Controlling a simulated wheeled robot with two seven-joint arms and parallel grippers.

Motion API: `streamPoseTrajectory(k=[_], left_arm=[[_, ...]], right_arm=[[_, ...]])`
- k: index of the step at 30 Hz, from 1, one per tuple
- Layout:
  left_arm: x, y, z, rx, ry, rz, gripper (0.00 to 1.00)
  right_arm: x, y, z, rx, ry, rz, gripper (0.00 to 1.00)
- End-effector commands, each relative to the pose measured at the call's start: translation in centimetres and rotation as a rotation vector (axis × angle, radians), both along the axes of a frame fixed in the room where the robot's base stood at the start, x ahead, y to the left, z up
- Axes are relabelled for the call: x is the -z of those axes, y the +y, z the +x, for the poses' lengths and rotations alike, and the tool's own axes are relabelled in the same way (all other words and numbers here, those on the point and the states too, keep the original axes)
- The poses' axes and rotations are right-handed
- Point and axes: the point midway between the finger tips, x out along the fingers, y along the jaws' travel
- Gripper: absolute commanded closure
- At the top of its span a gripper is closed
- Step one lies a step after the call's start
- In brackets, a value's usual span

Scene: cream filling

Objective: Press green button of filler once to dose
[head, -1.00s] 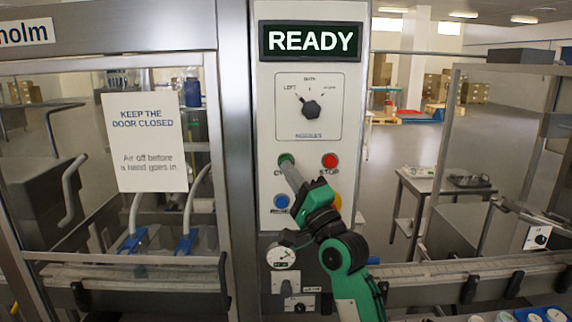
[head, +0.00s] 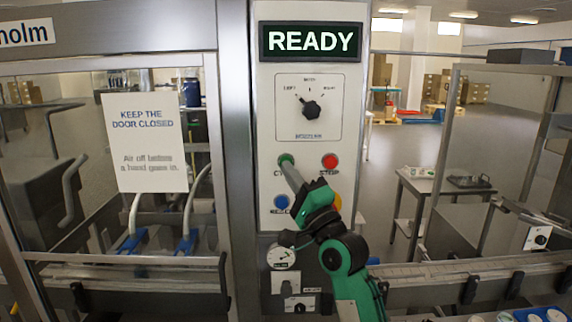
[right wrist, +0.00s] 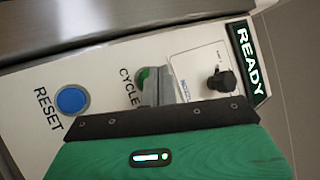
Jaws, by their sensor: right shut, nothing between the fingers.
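The filler's control panel (head: 265,110) stands upright in the middle of the head view, with a display (head: 310,41) reading READY. The green button (head: 286,159), labelled CYCLE in the right wrist view (right wrist: 143,76), is partly hidden by my right gripper. My right gripper (head: 289,171) is shut and empty, with its tip at the green button. I cannot tell whether the tip touches it or stops just short. The left gripper is not in view.
A red STOP button (head: 330,161) is right of the green one. A blue RESET button (head: 282,202) is below it, and a yellow button (head: 337,201) is partly behind my gripper. A nozzle knob (head: 311,109) is above. A door with a paper sign (head: 145,142) is at left.

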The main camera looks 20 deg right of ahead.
Motion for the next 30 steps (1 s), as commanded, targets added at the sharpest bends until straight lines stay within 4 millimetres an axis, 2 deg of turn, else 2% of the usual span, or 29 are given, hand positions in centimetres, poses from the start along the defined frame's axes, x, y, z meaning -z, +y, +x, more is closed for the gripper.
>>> streamPoseTrajectory(k=[21, 30], left_arm=[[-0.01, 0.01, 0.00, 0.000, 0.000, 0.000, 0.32], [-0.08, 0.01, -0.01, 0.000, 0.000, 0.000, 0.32]], right_arm=[[-0.01, -0.01, 0.03, 0.000, 0.000, 0.000, 1.00], [-0.01, -0.22, 0.82, 0.000, 0.001, 0.000, 1.00]])
